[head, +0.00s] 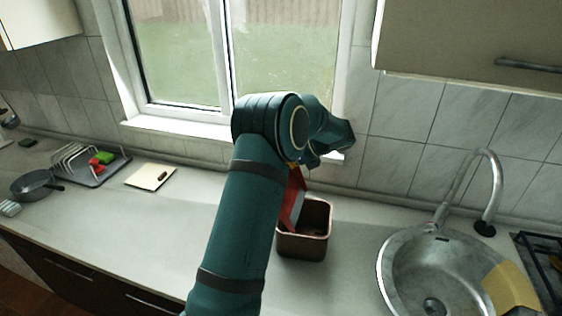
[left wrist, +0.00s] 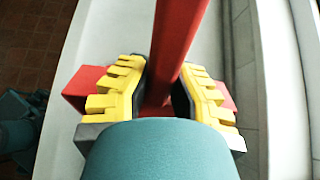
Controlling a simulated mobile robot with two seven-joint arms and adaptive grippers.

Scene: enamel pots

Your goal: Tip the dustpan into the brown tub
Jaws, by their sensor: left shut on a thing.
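The brown tub (head: 304,246) stands on the worktop left of the sink, with its open top upward. The red dustpan (head: 293,200) is steeply tilted at the tub's back left side, its lower end over or inside the rim; I cannot tell which. My arm covers part of it. Some small dark bits seem to lie inside the tub, too small to name. My left gripper (left wrist: 160,92) has its yellow fingers shut on the dustpan's red handle (left wrist: 178,40) in the left wrist view. In the head view the arm mostly hides this gripper. My right gripper is in neither view.
The round sink (head: 395,275) with its tap (head: 489,180) and a yellow cloth (head: 512,288) is at right, beside a hob (head: 545,255). A cutting board (head: 150,177), dish rack (head: 90,165) and pan (head: 33,184) stand left. The window (head: 180,60) is behind.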

